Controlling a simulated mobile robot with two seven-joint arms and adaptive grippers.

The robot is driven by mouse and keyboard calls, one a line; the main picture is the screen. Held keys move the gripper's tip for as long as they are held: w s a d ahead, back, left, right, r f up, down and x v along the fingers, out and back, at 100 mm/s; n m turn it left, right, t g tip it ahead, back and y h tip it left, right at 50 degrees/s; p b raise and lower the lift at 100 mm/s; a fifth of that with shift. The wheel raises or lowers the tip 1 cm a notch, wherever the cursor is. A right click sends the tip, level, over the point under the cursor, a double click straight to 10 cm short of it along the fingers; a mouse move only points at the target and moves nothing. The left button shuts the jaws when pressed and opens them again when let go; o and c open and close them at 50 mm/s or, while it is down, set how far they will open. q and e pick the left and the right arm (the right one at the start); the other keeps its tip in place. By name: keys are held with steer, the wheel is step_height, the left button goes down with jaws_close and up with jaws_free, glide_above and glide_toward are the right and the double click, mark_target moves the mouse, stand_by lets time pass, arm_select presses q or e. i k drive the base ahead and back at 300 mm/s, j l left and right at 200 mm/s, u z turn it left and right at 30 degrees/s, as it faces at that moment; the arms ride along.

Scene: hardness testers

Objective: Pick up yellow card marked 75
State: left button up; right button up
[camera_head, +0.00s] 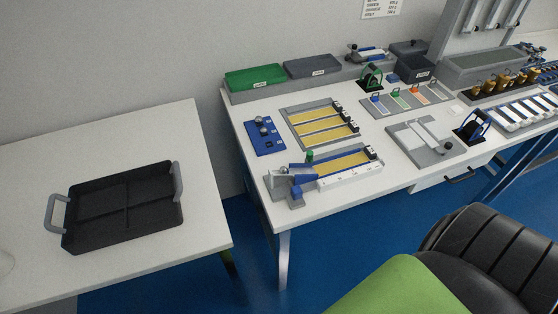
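Several yellow cards with black end tabs lie on the right-hand workbench. Three yellow cards (318,128) lie side by side in a grey rack (289,112). Another yellow card (345,162) lies in a tester fixture (283,190) nearer the front edge, behind a white ruler-like bar. The markings on the tabs are too small to read, so I cannot tell which card is marked 75. Neither of my grippers is in view.
A black tray (160,220) with grey handles stands on the left table (200,150); a gap separates the tables. A blue block (262,136) is left of the rack. Green (255,77) and grey boxes stand behind.

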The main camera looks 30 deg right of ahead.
mark_target(368, 155)
steer(key=z, duration=1.65)
steer(key=i+l+u, duration=0.1)
steer(key=l, duration=0.25)
